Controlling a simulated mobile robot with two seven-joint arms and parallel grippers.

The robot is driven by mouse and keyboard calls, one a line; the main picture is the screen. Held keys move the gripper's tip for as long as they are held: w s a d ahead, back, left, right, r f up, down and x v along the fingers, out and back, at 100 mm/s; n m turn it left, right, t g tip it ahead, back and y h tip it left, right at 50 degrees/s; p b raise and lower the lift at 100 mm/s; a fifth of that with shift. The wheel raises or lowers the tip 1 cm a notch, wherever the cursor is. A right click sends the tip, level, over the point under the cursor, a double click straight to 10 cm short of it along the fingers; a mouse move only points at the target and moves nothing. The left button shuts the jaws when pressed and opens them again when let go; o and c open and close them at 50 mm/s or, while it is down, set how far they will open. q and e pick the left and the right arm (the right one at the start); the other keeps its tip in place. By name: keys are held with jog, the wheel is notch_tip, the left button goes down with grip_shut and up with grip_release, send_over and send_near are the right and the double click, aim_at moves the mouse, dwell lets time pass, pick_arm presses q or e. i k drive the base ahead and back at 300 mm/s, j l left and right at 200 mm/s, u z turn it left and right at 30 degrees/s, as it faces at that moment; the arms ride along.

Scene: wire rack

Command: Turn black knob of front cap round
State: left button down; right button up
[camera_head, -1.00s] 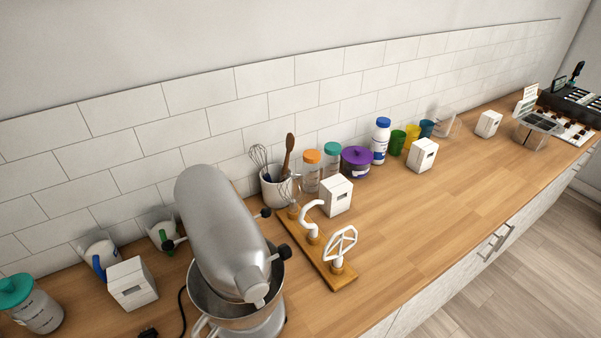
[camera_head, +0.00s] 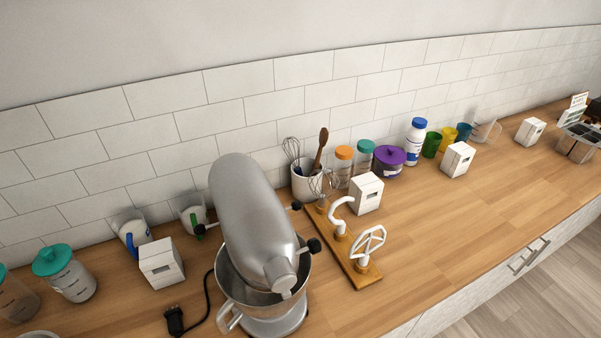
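A silver stand mixer (camera_head: 249,215) stands on the wooden counter with its head tilted over a steel bowl (camera_head: 235,297). The mixer's front cap (camera_head: 282,272) is at the lower end of the head. A black knob (camera_head: 314,245) sticks out on the right near that end. Smaller dark knobs show higher up, one on the right (camera_head: 296,205) and one on the left (camera_head: 200,231). Neither of my grippers is in view.
A wooden stand with white mixer attachments (camera_head: 362,278) is right of the mixer. White boxes (camera_head: 162,262), jars, cups and a utensil pot (camera_head: 307,185) line the wall. A black plug and cord (camera_head: 175,320) lie left. The counter's right front is clear.

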aim_at(314, 246)
jog(key=i+l+u, duration=0.25)
jog(key=l+u, duration=0.25)
jog(key=i+l+u, duration=0.2)
jog(key=l+u, duration=1.25)
jog(key=k+l+u, duration=0.1)
jog(key=l+u, duration=0.4)
jog(key=l, duration=0.15)
jog(key=k+l+u, duration=0.2)
jog(key=l+u, duration=0.25)
jog(key=k+l+u, duration=0.3)
jog(key=l+u, duration=0.2)
